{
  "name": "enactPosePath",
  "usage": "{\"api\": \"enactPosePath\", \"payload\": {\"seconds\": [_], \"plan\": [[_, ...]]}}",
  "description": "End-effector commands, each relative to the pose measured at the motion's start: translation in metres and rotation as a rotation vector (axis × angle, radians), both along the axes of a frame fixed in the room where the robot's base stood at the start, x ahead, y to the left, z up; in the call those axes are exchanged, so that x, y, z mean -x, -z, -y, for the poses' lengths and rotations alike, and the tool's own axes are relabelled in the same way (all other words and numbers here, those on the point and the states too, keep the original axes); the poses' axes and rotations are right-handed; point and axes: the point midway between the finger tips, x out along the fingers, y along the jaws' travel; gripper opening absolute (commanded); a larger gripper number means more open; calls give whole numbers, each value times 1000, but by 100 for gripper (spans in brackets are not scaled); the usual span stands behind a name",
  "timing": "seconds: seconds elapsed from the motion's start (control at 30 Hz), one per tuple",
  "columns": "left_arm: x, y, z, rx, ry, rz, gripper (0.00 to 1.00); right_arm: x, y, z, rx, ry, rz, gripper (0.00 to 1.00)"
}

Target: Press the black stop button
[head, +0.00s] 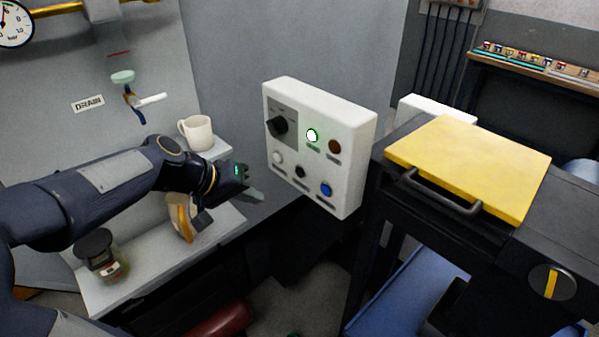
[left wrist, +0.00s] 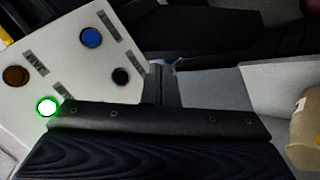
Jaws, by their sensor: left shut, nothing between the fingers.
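The black stop button (head: 300,172) sits in the lower row of the white control panel (head: 347,195), between a white button (head: 278,158) and a blue button (head: 326,189). It also shows in the left wrist view (left wrist: 121,76). My left gripper (head: 257,195) is shut and empty, to the left of the panel and apart from it, a little lower than the black button in the picture. In the left wrist view its dark body covers the lower part. My right gripper is not in view.
The panel also has a black rotary knob (head: 278,126), a lit green-ringed lamp (head: 312,135) and a brown button (head: 335,147). A mug (head: 196,133), a tan object (head: 180,217) and a jar (head: 100,256) stand by my left arm. A yellow lid (head: 470,165) is at right.

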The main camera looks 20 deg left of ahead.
Motion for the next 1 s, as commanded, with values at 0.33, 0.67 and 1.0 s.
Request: {"api": "enactPosePath", "payload": {"seconds": [0.33, 0.67, 1.0], "plan": [[-30, -2, 14, 1, 5, -3, 0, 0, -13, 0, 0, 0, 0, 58], [-69, -1, 30, 0, 4, -2, 0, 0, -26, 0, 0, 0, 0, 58], [-81, 0, 34, -1, 2, 0, 0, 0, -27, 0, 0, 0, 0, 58]]}}
